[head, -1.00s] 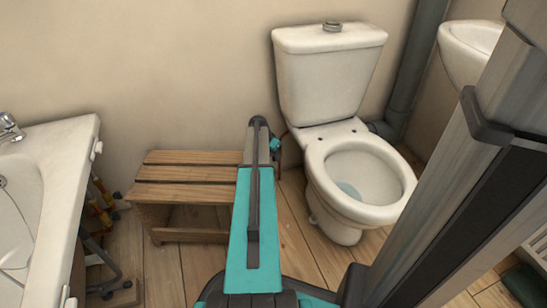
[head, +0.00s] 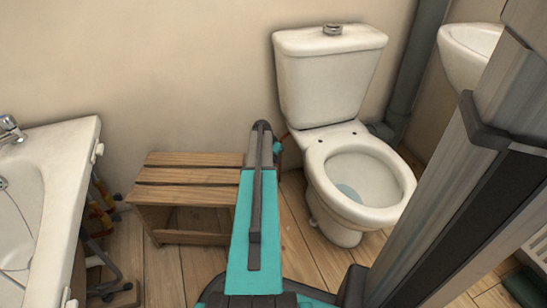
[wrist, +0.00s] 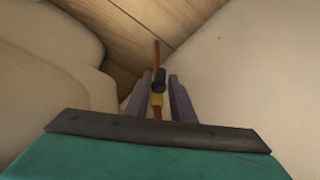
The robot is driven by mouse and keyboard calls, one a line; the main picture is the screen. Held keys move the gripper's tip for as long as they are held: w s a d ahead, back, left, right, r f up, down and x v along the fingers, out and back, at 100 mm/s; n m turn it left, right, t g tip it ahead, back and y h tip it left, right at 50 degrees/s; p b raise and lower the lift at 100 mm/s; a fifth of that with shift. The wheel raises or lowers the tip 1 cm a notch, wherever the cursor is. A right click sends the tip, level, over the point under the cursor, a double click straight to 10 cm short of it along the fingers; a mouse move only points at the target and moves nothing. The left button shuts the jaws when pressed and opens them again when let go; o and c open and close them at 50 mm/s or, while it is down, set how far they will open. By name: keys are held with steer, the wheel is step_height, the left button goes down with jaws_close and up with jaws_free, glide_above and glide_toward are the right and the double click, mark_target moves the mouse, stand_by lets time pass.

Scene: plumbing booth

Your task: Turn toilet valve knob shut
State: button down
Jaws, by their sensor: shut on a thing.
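In the wrist view, my gripper (wrist: 160,98) has its two dark fingers on either side of the toilet valve (wrist: 157,100), shut on its knob. The valve shows a brass-coloured body and a dark round part between the fingers. A thin copper pipe (wrist: 156,53) runs away from it towards the wooden floor. In the head view, the white toilet (head: 330,90) stands against the wall, and my teal arm reaches to the left of it. The arm hides the valve and my fingertips there.
A slatted wooden stool (head: 185,176) stands just left of my arm. A white bathtub (head: 70,160) is at the far left and a white basin (head: 470,50) at the upper right. Wooden floor (head: 170,270) shows between the stool and the toilet.

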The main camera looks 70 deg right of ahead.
steer(key=shift+s+a+m+t+h+p, duration=0.1)
steer(key=shift+s+m+t+h+p, duration=0.15)
steer(key=shift+t, duration=0.65)
steer(key=shift+s+a+m+t+h+p, duration=0.1)
steer(key=shift+m+t+h+p, duration=0.2)
steer(key=shift+t, duration=0.6)
steer(key=shift+s+f+t+h+b, duration=0.1)
steer(key=shift+f+t+h+b, duration=0.1)
steer(key=shift+t+h+b, duration=0.6)
steer(key=shift+t+b, duration=0.4)
steer(key=c, duration=1.7)
jaws_free()
steer(key=shift+c, duration=0.2)
steer(key=shift+y, duration=0.25)
steer(key=shift+s, duration=0.1)
steer(key=p+v, duration=0.3)
steer(key=v, duration=0.4)
steer(key=shift+r, duration=0.2)
